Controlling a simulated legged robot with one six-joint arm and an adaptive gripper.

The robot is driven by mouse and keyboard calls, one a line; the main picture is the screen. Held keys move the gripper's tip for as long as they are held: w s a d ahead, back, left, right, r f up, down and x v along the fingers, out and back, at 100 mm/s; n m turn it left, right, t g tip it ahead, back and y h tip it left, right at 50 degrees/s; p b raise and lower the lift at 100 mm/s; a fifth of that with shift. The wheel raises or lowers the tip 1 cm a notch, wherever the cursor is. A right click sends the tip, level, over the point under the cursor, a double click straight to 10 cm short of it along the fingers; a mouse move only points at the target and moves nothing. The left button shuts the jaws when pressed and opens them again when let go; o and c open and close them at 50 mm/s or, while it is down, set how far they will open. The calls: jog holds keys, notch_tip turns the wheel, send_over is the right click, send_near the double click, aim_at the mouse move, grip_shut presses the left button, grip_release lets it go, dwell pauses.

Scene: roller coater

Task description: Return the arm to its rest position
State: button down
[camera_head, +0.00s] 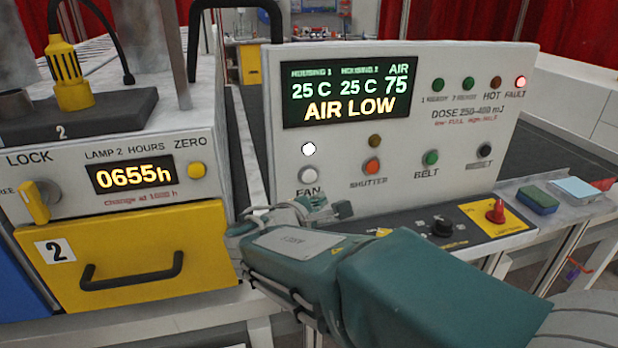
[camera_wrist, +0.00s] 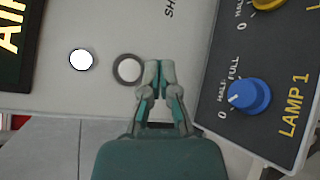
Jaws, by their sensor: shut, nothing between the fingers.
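My arm (camera_head: 430,285), teal and grey, reaches from the lower right towards the control panel (camera_head: 390,150). My gripper (camera_head: 318,205) is at its end, in front of the panel's lower left, below the FAN button (camera_head: 308,175). In the wrist view my gripper (camera_wrist: 158,72) has its fingertips together and nothing between them. I cannot tell how far the tips are from the panel.
The panel's display (camera_head: 345,95) reads AIR LOW, with a white lamp (camera_head: 308,149) lit above FAN and a red FAULT lamp (camera_head: 520,82) lit. A yellow drawer (camera_head: 125,262) stands left. A red knob (camera_head: 495,212) sits right. A blue LAMP 1 knob (camera_wrist: 249,96) shows in the wrist view.

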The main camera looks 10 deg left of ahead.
jog(key=s+d+f+m+g+h, duration=0.1)
jog(key=s+d+m+g, duration=0.3)
jog(key=d, duration=0.6)
jog(key=s+d+f+m+g, duration=0.1)
jog(key=s+d+m+g, duration=0.3)
jog(key=d, duration=0.5)
jog(key=s+d+f+m+y, duration=0.2)
jog(key=s+m+y, duration=0.1)
jog(key=s+m, duration=0.3)
jog(key=s+d+f+m+g+y, duration=0.1)
jog(key=s+d+f+m+y, duration=0.1)
jog(key=s+m, duration=0.4)
jog(key=s+y, duration=0.1)
jog(key=s, duration=0.2)
jog(key=shift+d+f+m, duration=0.25)
jog(key=shift+d+m, duration=0.05)
jog(key=shift+d, duration=0.1)
